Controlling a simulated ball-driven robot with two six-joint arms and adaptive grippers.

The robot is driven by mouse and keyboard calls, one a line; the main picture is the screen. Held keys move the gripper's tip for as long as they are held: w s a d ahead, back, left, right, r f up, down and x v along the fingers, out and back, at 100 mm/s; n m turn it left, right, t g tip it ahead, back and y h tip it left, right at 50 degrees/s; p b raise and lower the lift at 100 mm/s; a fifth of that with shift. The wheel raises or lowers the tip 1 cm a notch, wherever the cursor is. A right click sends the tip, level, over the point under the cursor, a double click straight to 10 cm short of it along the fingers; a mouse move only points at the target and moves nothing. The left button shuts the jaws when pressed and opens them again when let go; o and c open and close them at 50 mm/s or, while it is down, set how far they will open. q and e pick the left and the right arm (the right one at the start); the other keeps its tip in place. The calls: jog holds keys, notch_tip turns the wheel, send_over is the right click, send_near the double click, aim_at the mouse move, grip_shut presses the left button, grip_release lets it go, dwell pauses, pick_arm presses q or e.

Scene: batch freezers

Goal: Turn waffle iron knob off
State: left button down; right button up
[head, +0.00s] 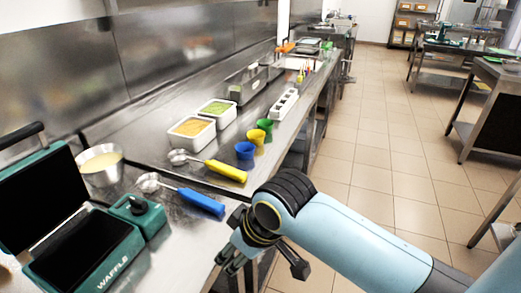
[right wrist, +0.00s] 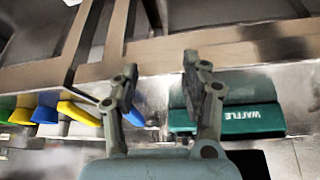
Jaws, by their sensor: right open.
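The teal waffle iron (head: 95,255) stands open on the steel counter at the lower left of the head view, with its dark lid raised. Its knob (head: 138,203) sits on a teal control box at the iron's right side. My right gripper (head: 231,260) is by the counter's front edge, to the right of the knob and apart from it. In the right wrist view my right gripper (right wrist: 160,65) is open with nothing between its fingers. The iron's lettered teal front (right wrist: 243,117) shows beyond the right finger; I cannot make out the knob there. My left gripper is not in view.
A blue-handled scoop (head: 200,201) and a yellow-handled scoop (head: 225,170) lie on the counter. A batter bowl (head: 101,172) stands behind the control box. Blue, yellow and green cups and two food tubs (head: 192,142) stand farther back.

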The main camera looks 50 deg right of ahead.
jog(key=s+d+f+g+b, duration=0.1)
jog(key=s+d+f+b, duration=0.1)
jog(key=f, duration=1.3)
jog(key=shift+s+m+h+b, duration=0.3)
jog(key=shift+s+b, duration=0.6)
jog(key=shift+s, duration=0.25)
jog(key=shift+f, duration=0.1)
jog(key=s+d+f+g+b, duration=0.15)
jog(key=s+f+b, duration=0.45)
jog(key=f, duration=0.7)
jog(key=s+d+f+g+b, duration=0.15)
jog(key=s+f+b, duration=0.25)
jog(key=s+f, duration=0.65)
jog(key=s+d+f+b, duration=0.1)
jog(key=s+f+b, duration=0.1)
jog(key=s+f, duration=0.9)
jog(key=shift+s+m+h, duration=0.25)
jog(key=shift+m+h, duration=0.15)
jog(key=shift+c, duration=0.4)
